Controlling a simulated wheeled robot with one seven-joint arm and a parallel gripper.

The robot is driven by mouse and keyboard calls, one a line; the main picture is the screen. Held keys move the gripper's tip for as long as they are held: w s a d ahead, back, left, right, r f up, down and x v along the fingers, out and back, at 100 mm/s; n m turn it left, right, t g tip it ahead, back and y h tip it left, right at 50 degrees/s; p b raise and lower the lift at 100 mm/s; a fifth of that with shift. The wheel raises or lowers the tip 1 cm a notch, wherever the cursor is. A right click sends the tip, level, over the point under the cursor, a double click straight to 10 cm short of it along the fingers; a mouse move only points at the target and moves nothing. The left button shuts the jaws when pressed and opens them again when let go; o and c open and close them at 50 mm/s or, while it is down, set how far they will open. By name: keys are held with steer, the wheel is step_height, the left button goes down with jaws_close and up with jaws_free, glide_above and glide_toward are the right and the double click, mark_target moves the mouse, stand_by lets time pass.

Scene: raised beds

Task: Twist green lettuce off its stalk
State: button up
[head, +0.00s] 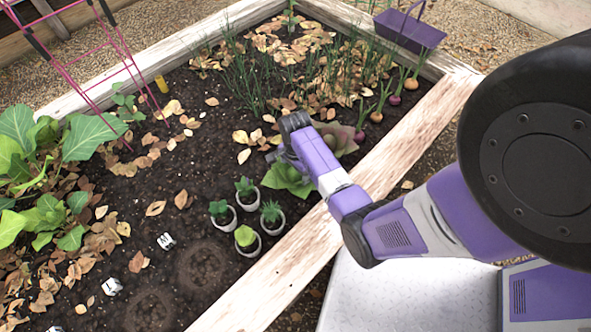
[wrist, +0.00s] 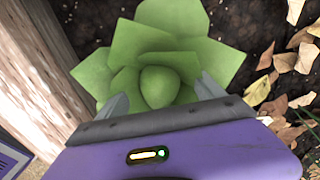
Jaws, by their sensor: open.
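The green lettuce (head: 287,180) grows in the dark soil beside the wooden rim of the raised bed. In the wrist view the same lettuce (wrist: 175,55) shows broad pale leaves around a rounded heart. My gripper (head: 283,157) is over the lettuce in the head view. In the wrist view its two fingers (wrist: 163,92) are apart, one on each side of the heart. I cannot tell whether they touch it. The stalk is hidden under the leaves.
A reddish-green lettuce (head: 337,138) grows just behind my gripper. Several small potted succulents (head: 247,238) stand to the front left. The bed's wooden rim (head: 300,248) runs close by on the right.

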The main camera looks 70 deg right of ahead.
steer(key=shift+f, duration=0.15)
jaws_close()
stand_by(0.5)
